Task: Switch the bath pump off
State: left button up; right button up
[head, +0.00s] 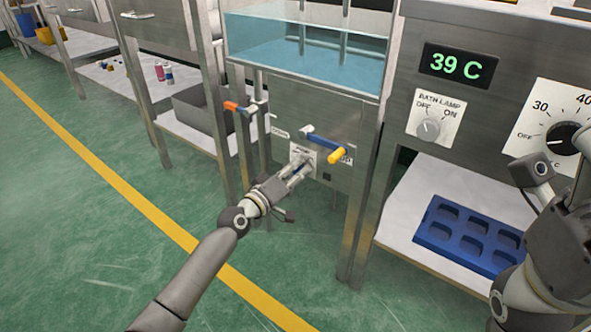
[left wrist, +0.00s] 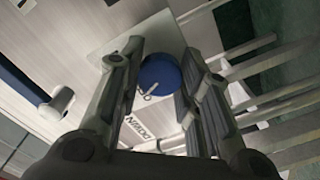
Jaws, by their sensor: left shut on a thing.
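The bath pump switch appears to be the round blue knob (left wrist: 158,75) with a white pointer mark, on a pale plate (left wrist: 120,30) in the left wrist view. My left gripper (left wrist: 160,78) has one finger on each side of the knob and is shut on it. In the head view my left gripper (head: 300,168) reaches the white plate (head: 303,150) on the steel front below the water bath (head: 305,55), hiding the knob. The plate's lettering is too small to read. My right arm shows at the right edge; its gripper (head: 560,190) is partly cut off.
A bath lamp knob (head: 428,129), a 39 C display (head: 458,65) and a blue tray (head: 470,237) are at right.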

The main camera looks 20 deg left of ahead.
pick_arm(q)
jog(key=shift+f+n, duration=0.1)
jog(key=shift+n, duration=0.6)
jog(key=o, duration=1)
jog(key=shift+s, duration=0.1)
jog(key=v, duration=1.1)
jog(key=shift+s+a, duration=0.15)
jog(key=shift+s, duration=0.25)
